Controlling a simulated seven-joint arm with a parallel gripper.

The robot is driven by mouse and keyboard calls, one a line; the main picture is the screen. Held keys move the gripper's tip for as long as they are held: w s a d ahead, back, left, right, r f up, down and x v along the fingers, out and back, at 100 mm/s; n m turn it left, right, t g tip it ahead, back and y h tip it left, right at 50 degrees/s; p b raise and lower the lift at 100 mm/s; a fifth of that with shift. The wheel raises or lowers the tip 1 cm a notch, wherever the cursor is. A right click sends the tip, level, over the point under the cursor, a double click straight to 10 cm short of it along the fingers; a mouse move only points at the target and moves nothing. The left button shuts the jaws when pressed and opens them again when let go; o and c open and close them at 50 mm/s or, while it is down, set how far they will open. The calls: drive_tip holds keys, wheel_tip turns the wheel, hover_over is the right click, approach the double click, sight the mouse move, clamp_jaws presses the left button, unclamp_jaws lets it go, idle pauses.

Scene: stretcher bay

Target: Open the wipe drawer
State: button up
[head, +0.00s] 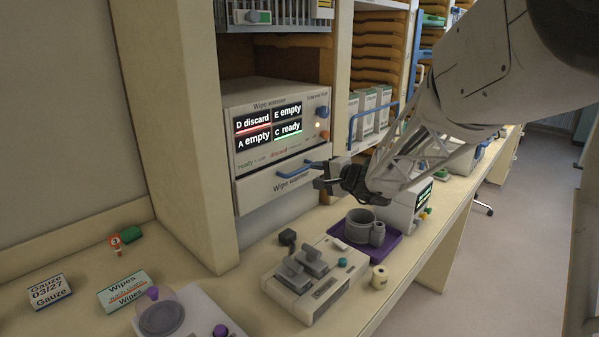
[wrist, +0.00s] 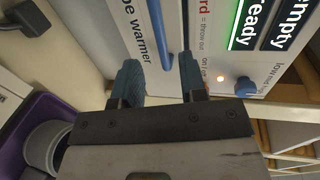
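The wipe warmer (head: 281,115) is a white box in the cabinet, with a screen reading D discard, E empty, A empty and C ready. Its drawer (head: 262,191) is the labelled lower front, which looks closed. A blue bar handle (head: 291,171) runs across the drawer's top. My gripper (head: 322,175) is at the handle's right end. In the wrist view, my gripper (wrist: 161,78) is open, and the blue handle (wrist: 158,30) reaches into the gap between its fingertips. The fingers do not look closed on it; contact cannot be told.
Below, the counter holds a grey device with levers (head: 314,277), a purple tray (head: 378,243) with a grey cup (head: 360,227), and a small screen unit (head: 408,207). The cabinet's side wall (head: 190,130) stands left of the warmer. Wipes (head: 125,291) and gauze (head: 49,291) boxes lie front left.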

sight(301, 171)
drive_tip(key=shift+x, duration=3.85)
drive_tip(key=shift+c, duration=0.2)
clamp_jaws()
